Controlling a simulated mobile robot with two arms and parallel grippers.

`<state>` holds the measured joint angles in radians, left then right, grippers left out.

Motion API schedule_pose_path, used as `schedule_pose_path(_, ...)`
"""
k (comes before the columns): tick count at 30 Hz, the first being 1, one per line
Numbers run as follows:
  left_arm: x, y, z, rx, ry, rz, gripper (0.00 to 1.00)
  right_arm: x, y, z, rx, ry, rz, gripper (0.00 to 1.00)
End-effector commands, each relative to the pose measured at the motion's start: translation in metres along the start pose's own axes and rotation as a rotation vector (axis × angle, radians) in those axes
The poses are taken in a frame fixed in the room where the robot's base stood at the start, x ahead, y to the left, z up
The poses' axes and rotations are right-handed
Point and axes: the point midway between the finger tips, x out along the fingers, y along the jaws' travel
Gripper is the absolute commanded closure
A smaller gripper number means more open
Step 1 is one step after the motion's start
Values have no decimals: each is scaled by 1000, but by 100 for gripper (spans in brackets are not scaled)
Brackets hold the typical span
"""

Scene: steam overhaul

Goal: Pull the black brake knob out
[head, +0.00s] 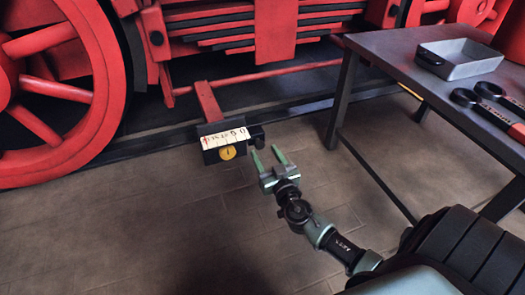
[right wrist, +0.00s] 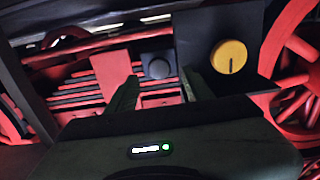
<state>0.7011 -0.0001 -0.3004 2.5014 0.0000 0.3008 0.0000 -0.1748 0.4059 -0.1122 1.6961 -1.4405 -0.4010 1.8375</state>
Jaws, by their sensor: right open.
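The black brake knob (right wrist: 157,68) shows in the right wrist view as a round dark knob beside a dark box (right wrist: 190,40) that carries a yellow dial. In the head view a small black part (head: 257,138) sticks out at the right of this box, probably the knob's mount. My right gripper (head: 265,152) is open and empty in front of it. In the right wrist view its two fingers (right wrist: 160,84) stand left and right of the knob's outline. I cannot tell how far the tips are from the knob. My left gripper is out of view.
A white scale (head: 225,138) and the yellow dial (head: 227,153) face me on the box, held on a red bracket (head: 208,102). A red locomotive wheel (head: 50,90) stands left. A dark table (head: 400,60) with a metal tray (head: 460,70) and tools stands right. The floor in front is clear.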

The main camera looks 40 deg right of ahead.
Motion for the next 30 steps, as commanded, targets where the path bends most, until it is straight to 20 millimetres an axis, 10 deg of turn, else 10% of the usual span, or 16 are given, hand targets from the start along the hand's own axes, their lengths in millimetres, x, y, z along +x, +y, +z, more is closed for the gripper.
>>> schedule_pose_path(16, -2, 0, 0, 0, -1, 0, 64, 28, 0, 1, 1, -2, 0, 48)
schedule_pose_path(22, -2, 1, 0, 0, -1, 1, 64, 28, 0, 1, 0, -2, 0, 100)
schedule_pose_path(30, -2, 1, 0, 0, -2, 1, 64, 28, 0, 1, 0, -2, 1, 100)
